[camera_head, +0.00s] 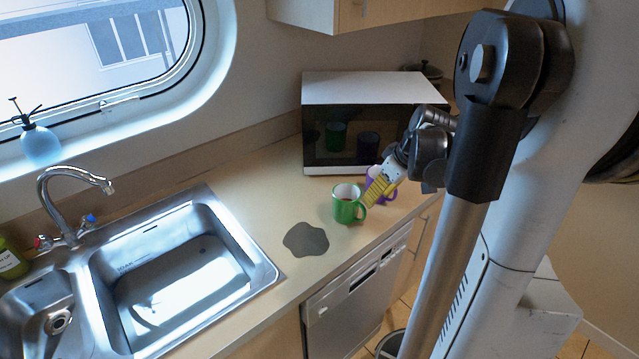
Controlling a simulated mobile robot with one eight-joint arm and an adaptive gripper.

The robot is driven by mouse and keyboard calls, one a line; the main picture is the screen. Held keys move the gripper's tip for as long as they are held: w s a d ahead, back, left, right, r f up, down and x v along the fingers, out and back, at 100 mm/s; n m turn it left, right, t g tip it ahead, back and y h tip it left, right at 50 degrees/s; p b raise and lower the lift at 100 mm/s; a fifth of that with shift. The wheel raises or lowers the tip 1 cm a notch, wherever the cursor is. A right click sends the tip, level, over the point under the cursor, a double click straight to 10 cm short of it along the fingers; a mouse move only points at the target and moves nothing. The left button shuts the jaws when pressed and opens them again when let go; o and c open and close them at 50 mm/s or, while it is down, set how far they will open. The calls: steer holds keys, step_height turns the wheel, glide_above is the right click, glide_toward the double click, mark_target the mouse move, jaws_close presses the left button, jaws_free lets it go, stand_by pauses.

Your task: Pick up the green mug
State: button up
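The green mug (346,206) stands upright on the wooden counter, in front of the microwave. Its handle points right, toward my gripper. A purple mug (375,178) stands just behind and to the right of it, partly hidden by my gripper. My gripper (372,198) reaches in from the right, with its yellow-padded fingers at the handle side of the green mug. Whether the fingers touch the mug or close on its handle is too small to tell.
A white microwave (365,90) with a dark front stands behind the mugs. A dark grey puddle-shaped patch (306,239) lies on the counter to the left. A steel sink (170,275) with a tap (68,190) fills the left. The counter's front edge is close, above a dishwasher (355,300).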

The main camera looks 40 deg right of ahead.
mark_target(365, 211)
steer(key=b+x, duration=0.1)
steer(key=x, duration=0.2)
steer(key=b+x, duration=0.1)
steer(key=x, duration=0.2)
steer(key=a+b+x, duration=0.1)
steer(key=b+x, duration=0.1)
steer(key=x, duration=0.1)
steer(key=shift+f, duration=0.4)
steer(key=shift+r, duration=0.1)
jaws_close()
